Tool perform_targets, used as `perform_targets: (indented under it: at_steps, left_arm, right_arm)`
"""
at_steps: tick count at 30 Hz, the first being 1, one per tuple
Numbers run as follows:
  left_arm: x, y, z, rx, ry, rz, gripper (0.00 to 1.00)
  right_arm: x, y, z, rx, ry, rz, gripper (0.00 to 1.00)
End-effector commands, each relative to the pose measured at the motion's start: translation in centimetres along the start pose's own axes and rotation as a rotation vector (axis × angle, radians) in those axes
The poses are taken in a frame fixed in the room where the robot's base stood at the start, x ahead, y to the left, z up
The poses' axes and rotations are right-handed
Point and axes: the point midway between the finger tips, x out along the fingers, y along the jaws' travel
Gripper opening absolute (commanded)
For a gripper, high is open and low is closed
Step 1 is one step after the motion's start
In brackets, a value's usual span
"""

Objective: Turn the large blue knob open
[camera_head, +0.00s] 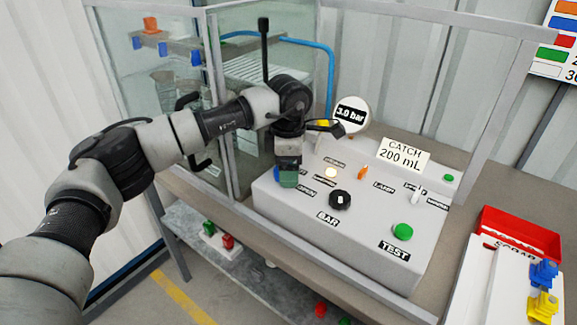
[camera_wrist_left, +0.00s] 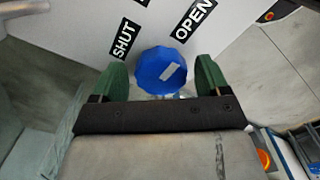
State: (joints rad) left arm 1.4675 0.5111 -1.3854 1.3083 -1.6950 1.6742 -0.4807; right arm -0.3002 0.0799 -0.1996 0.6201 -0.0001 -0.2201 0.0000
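The large blue knob (camera_wrist_left: 158,66) is faceted, with a pale diagonal mark on its face. It sits between a SHUT label (camera_wrist_left: 125,38) at upper left and an OPEN label (camera_wrist_left: 194,19) at upper right in the left wrist view. In the head view only a sliver of the knob (camera_head: 277,174) shows beside my fingers. My left gripper (camera_wrist_left: 163,78) has green fingers spread on either side of the knob, with a visible gap on each side. In the head view the gripper (camera_head: 288,178) points down at the panel's left end. My right gripper is out of view.
A framed clear enclosure stands behind. A red tray (camera_head: 517,236) is at right.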

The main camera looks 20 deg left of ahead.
Motion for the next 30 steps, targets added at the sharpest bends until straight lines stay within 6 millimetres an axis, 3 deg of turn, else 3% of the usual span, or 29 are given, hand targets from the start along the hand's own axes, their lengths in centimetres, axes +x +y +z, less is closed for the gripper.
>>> perform_targets:
  at_steps: [11, 24, 30]
  left_arm:
    - [-0.3, 0.0, 0.0, -0.002, 0.001, -0.001, 0.81]
    - [-8.2, 0.0, 0.1, -0.002, 0.000, 0.001, 0.81]
    - [-10.4, 0.0, 0.0, -0.002, 0.000, 0.000, 0.81]
  right_arm:
    - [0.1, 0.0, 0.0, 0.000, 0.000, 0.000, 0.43]
    - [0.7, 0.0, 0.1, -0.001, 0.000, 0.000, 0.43]
    - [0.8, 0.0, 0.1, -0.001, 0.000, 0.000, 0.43]
